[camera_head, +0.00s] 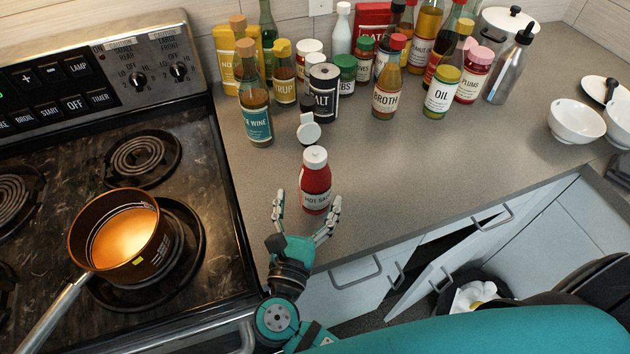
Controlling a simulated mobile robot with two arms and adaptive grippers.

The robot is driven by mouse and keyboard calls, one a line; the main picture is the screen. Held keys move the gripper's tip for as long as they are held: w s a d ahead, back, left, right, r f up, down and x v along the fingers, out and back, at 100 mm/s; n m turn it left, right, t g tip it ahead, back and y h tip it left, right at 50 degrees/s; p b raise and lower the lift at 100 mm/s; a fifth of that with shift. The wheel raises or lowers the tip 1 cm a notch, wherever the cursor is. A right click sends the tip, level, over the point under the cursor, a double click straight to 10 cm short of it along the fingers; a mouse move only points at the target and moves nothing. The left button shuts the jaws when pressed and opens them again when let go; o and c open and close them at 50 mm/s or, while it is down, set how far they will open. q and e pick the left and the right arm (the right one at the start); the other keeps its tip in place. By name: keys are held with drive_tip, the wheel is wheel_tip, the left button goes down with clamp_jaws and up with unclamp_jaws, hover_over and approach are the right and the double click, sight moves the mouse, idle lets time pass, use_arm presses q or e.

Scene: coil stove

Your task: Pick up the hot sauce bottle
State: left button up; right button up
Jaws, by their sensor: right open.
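The hot sauce bottle (315,185) is red with a white cap and a pale label reading "HOT SAUCE". It stands upright on the grey counter, near its front edge and right of the stove. My right gripper (307,212) is open, its two fingers spread just in front of the bottle. The left finger is left of the bottle's lower part and the right finger is by its lower right side. I cannot tell whether either finger touches it. My left gripper is not in view.
A pot (118,238) of orange liquid sits on the stove at left. Several bottles and jars crowd the counter behind, including a salt container (322,95) and a wine bottle (257,118). White bowls (577,122) stand at right. A cabinet door (470,258) hangs open below. Counter right of the bottle is clear.

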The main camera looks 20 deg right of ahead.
sight(312, 198)
drive_tip(key=p+x, duration=0.1)
drive_tip(key=x, duration=0.3)
drive_tip(key=shift+w+d+r+p, duration=0.1)
drive_tip(key=shift+w+d+p, duration=0.1)
drive_tip(key=shift+d+p, duration=0.15)
drive_tip(key=shift+w+d, duration=0.15)
drive_tip(key=shift+c, duration=1.7)
drive_tip(key=c, duration=1.4)
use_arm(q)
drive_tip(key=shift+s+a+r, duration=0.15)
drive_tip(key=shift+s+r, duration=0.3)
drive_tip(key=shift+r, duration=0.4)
use_arm(e)
clamp_jaws()
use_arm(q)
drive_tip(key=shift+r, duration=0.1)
use_arm(e)
drive_tip(key=shift+r, duration=0.1)
